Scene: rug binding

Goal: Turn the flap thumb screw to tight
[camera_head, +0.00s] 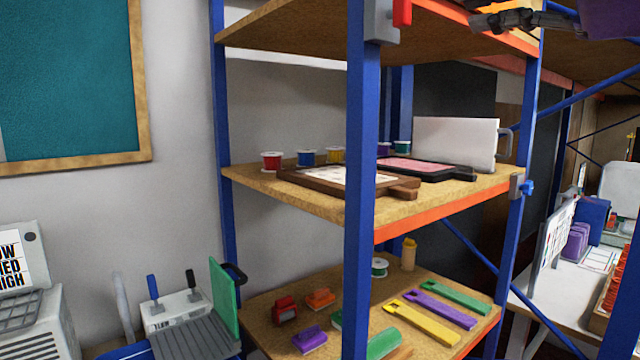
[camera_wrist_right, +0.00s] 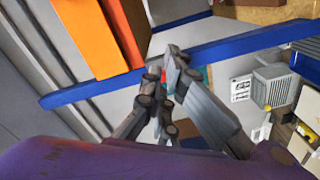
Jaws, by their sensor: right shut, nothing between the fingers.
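A blue thumb screw (camera_head: 528,187) sits on a grey bracket (camera_head: 516,187) on the right front post of the rack, at middle shelf height. A red lever-like part (camera_head: 402,12) sits on another grey bracket (camera_head: 381,22) at the top of the nearer post. I cannot tell which of them is the flap screw. My right gripper (camera_head: 482,22) is at the top right of the head view, beside the top shelf edge and apart from both parts. In the right wrist view its fingers (camera_wrist_right: 172,62) are shut and empty; small red and teal bits show behind them. My left gripper is not in view.
The middle shelf (camera_head: 450,203) holds framed boards, spools and a white panel (camera_head: 455,143). The lower shelf (camera_head: 455,290) holds coloured tools. Blue rack posts (camera_head: 360,200) and diagonal braces stand around. A white table (camera_head: 545,285) is at the right.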

